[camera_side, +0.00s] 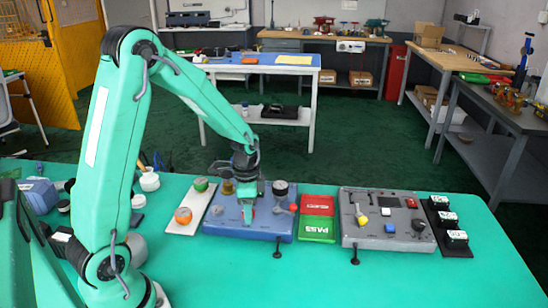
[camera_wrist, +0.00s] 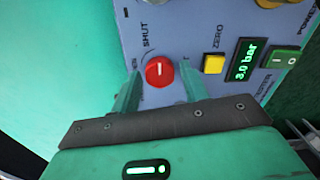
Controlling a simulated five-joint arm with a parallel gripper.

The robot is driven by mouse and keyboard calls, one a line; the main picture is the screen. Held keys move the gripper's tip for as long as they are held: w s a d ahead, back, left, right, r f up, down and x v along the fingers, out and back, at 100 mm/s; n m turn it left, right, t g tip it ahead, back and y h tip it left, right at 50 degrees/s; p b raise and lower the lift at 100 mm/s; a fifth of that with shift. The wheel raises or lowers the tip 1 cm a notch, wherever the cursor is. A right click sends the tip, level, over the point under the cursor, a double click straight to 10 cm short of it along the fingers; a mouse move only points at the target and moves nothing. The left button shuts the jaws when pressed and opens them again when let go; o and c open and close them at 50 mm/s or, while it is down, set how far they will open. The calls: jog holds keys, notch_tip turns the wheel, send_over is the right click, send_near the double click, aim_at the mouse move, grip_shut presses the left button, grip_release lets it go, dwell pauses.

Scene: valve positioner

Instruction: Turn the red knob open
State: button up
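The red knob (camera_wrist: 159,72) sits on a blue-grey panel (camera_wrist: 188,22) in the wrist view, with the word SHUT printed beside it. A small pale mark shows on the knob's face. My gripper (camera_wrist: 157,82) is open, with one finger on each side of the knob and a gap showing around it. Whether the fingertips are down at the knob's height is hard to tell. In the side view my gripper (camera_side: 248,210) points down over the blue panel box (camera_side: 222,228), and it hides the red knob there.
A yellow ZERO button (camera_wrist: 213,64), a display reading 3.0 bar (camera_wrist: 245,60) and a green switch (camera_wrist: 284,57) are right of the knob. Red and green trays (camera_side: 318,228) and a grey panel box (camera_side: 375,240) stand right. A white plate with coloured knobs (camera_side: 190,220) lies left.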

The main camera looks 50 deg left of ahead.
jog(key=c, duration=0.7)
jog(key=shift+n, duration=0.5)
jog(key=n, duration=0.3)
jog(key=shift+n, duration=0.3)
jog(key=n, duration=0.4)
jog(key=shift+n, duration=0.3)
jog(key=n, duration=0.8)
jog(key=shift+a+n, duration=0.1)
jog(key=shift+n, duration=0.3)
